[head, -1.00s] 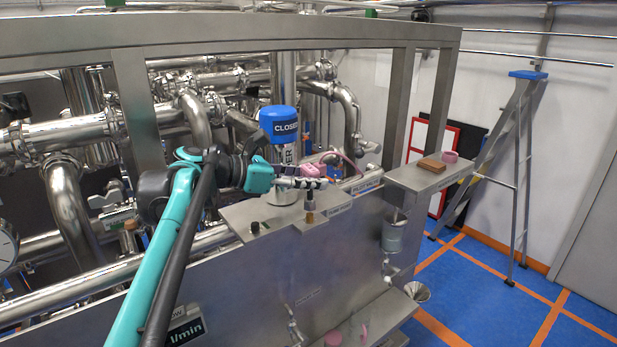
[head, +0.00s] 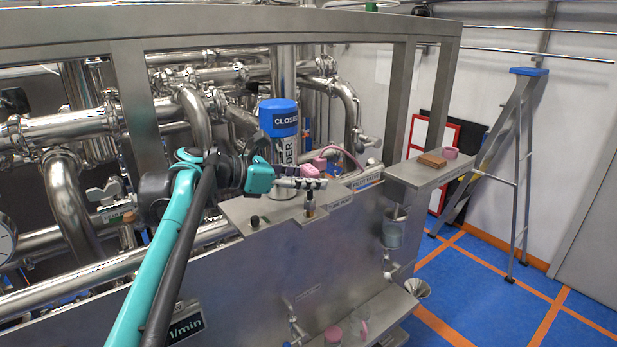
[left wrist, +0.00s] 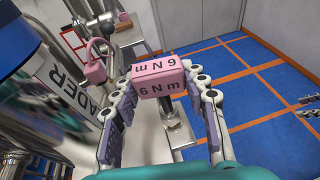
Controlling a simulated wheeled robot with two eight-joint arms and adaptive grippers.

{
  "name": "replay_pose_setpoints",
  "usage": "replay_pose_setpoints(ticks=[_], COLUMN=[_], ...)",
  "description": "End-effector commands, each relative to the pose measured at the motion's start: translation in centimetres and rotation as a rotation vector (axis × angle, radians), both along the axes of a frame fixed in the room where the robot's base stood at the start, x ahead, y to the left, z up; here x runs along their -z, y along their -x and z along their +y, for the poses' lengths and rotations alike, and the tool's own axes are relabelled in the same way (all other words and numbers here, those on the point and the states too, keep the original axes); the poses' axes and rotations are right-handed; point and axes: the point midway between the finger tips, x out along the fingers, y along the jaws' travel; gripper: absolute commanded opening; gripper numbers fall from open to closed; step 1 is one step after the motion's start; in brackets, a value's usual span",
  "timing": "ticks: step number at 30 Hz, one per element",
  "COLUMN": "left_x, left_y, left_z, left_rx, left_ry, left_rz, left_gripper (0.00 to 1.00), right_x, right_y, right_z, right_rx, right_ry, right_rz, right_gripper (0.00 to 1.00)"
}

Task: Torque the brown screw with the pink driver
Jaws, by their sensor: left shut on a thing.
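The pink driver (left wrist: 160,80), a block marked 6 N m, is between the fingers of my left gripper (left wrist: 163,95). In the head view, my left gripper (head: 312,184) is shut on it above the steel panel, and pink shows just above the fingers. A dark shaft runs down below the fingers. A small brownish piece at its foot, likely the brown screw (head: 311,212), stands on the panel; whether the driver tip touches it is too small to tell. My right gripper is not in the head view; grey pieces at the right edge of the left wrist view may be its fingers (left wrist: 309,104).
A stepladder (head: 520,150) stands at the right.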

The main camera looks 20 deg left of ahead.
Motion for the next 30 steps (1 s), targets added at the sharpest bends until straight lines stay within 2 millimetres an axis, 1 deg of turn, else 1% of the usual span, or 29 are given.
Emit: replay_pose_setpoints(ticks=[19,20,21,22,23,30], left_x=[1.5,1.5,1.5,1.4,1.4,1.4], left_y=[0.0,0.0,0.0,0.0,0.0,0.0], left_z=[0.0,0.0,0.0,0.0,0.0,0.0], left_rx=[0.0,0.0,0.0,0.0,0.0,-0.001], left_ry=[0.0,0.0,0.0,0.0,0.0,0.0], left_rz=[0.0,0.0,0.0,0.0,0.0,0.0], left_gripper=[0.0,0.46,0.56,0.64,0.68,0.68], right_x=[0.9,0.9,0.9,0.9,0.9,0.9], right_y=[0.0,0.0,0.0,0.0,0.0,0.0], right_z=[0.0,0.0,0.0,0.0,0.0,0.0], right_rx=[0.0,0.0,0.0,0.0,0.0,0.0], right_ry=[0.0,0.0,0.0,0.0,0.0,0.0], right_rz=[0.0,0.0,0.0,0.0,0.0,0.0], right_gripper=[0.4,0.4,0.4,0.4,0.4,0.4])
